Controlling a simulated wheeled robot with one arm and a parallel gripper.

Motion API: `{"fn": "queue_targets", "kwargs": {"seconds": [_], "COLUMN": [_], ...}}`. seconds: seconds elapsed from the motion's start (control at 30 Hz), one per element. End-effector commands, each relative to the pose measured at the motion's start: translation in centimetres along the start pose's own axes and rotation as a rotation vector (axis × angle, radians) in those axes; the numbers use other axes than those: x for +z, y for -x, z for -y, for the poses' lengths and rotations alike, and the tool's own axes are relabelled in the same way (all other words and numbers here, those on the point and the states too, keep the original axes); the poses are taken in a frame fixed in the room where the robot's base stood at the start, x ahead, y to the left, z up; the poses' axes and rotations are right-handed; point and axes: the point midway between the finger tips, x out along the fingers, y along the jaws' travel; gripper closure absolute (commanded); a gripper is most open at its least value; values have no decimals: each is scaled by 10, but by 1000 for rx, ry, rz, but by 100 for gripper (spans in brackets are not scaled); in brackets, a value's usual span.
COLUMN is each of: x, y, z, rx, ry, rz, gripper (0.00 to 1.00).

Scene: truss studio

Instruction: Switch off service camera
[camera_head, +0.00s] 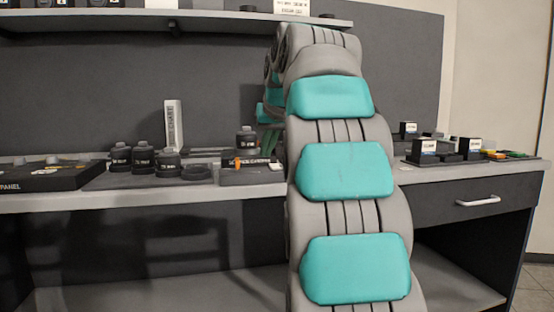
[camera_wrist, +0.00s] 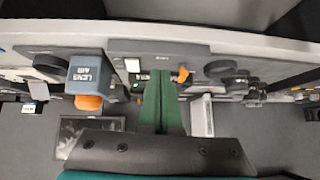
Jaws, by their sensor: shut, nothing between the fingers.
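The service camera unit (camera_head: 252,176) is a low dark box on the bench, just left of my arm in the head view. Its label is partly readable, and a black round camera or lens piece (camera_head: 247,139) shows above it. A small orange lever (camera_head: 237,163) stands at its front; it also shows in the wrist view (camera_wrist: 183,75). I cannot tell its on or off position. My gripper (camera_wrist: 160,76) has green fingers, shut and empty, with their tips over the unit's label, just left of the lever. Contact with the unit cannot be told. My arm hides the gripper's tip in the head view.
Several black lens-like pieces (camera_head: 143,157) stand left of the unit, before a white upright chart (camera_head: 174,125). A blue-grey lens air box (camera_wrist: 90,72) with an orange part is left of my fingers in the wrist view. A shelf (camera_head: 200,17) hangs above. More small boxes sit right.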

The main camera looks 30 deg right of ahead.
Motion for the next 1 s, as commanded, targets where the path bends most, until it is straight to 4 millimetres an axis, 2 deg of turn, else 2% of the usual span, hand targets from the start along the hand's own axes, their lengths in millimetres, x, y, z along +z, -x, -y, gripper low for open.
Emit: {"fn": "queue_targets", "kwargs": {"seconds": [0.03,0.2,0.4,0.83,1.0], "x": [-10,-36,-51,-54,-54], "y": [4,19,31,33,26], "z": [-10,-30,-44,-46,-47], "rx": [12,38,59,63,63], "ry": [0,9,18,21,21], "rz": [-29,-104,-156,-166,-165], "gripper": [100,100,100,100,100]}}
